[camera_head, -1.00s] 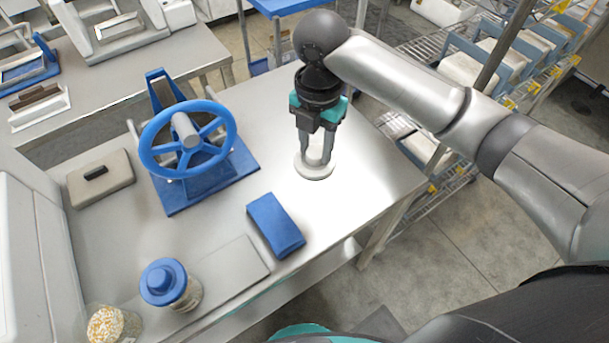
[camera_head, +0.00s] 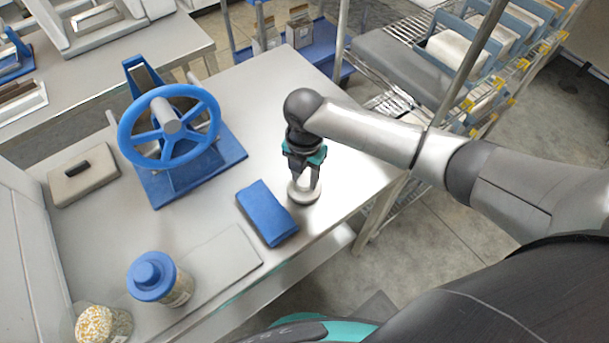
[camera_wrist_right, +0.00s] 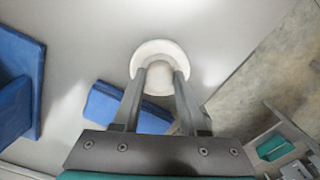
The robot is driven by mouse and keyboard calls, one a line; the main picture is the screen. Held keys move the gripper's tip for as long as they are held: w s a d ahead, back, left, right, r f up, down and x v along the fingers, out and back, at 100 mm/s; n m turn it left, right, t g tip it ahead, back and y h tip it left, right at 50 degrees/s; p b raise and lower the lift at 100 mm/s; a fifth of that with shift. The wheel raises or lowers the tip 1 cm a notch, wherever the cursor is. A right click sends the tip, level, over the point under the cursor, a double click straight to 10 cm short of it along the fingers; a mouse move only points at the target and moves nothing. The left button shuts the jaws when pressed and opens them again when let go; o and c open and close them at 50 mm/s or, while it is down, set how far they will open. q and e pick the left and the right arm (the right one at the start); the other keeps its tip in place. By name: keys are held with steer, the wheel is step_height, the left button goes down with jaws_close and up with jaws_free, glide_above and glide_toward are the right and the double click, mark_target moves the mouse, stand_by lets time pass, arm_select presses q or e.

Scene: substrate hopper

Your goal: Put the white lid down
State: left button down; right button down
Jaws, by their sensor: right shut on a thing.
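The white lid (camera_head: 304,192) is a small round disc at the right part of the metal table, right of the blue folded cloth (camera_head: 267,213). My right gripper (camera_head: 304,184) points down at it and is shut on its raised middle. In the right wrist view the lid (camera_wrist_right: 159,48) shows between the two fingertips (camera_wrist_right: 160,72), with its rim spreading beyond them. The lid looks level and at or just above the tabletop; I cannot tell whether it touches. My left gripper is not in view.
A blue handwheel press (camera_head: 170,127) stands left on the metal table (camera_head: 262,100). The table's right edge and a wire shelf lie near my right arm.

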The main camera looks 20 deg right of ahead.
mark_target(304, 180)
steer(key=shift+c, duration=2.2)
jaws_free()
steer(key=shift+f, duration=0.15)
step_height(304, 180, up, 12)
steer(key=p, duration=0.1)
steer(key=shift+r+p, duration=0.2)
steer(key=shift+p, duration=0.15)
